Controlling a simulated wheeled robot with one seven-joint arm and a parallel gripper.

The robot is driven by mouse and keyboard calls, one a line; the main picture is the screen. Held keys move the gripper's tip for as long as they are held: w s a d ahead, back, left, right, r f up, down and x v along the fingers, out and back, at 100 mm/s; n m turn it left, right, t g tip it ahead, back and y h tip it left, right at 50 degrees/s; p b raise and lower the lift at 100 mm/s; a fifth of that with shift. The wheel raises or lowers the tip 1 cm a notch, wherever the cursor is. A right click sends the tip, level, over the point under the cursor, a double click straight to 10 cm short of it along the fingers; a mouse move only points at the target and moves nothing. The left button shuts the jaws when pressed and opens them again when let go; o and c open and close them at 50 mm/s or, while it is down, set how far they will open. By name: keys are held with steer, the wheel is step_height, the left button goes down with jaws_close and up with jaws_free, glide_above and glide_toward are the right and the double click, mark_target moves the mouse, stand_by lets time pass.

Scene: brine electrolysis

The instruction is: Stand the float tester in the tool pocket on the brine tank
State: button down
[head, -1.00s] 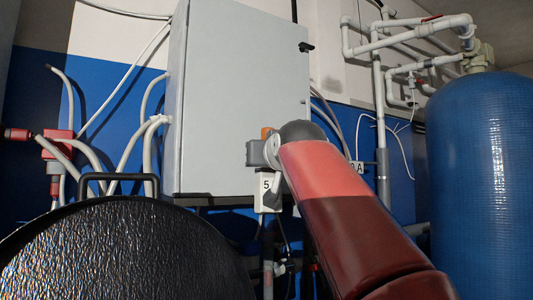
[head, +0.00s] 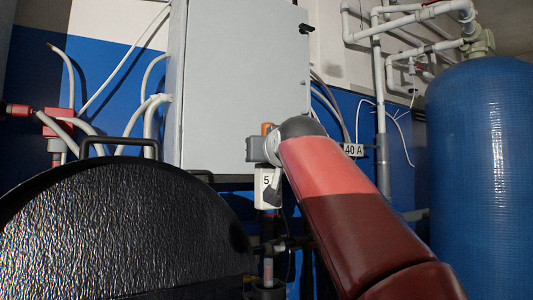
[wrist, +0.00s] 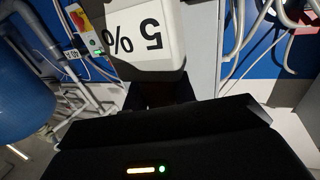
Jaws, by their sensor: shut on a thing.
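The float tester (head: 264,188) has a white block marked with a 5, with an orange part showing above it. In the wrist view, its white block (wrist: 148,38) reads "5 %" upside down, just beyond the dark fingers. My gripper (head: 256,150) is shut on it and partly hidden by my red arm. The brine tank appears to be the large black body at left with a textured round lid (head: 110,230) and a handle. The tester hangs beside the lid's right edge in the picture. I cannot make out the tool pocket for certain.
A grey cabinet (head: 240,80) is on the wall behind the tester. A blue tank (head: 482,170) with white pipes (head: 380,95) stands at right. Cables and a red fitting (head: 58,122) are at left. A "40 A" tag (head: 353,149) hangs behind my arm.

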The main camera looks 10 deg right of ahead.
mark_target(267, 181)
steer(key=shift+f+b, duration=2.5)
steer(key=shift+f, duration=0.45)
steer(key=c, duration=1.1)
jaws_free()
steer(key=shift+o, duration=0.2)
steer(key=shift+s+b, duration=0.7)
steer(key=shift+s, duration=3.25)
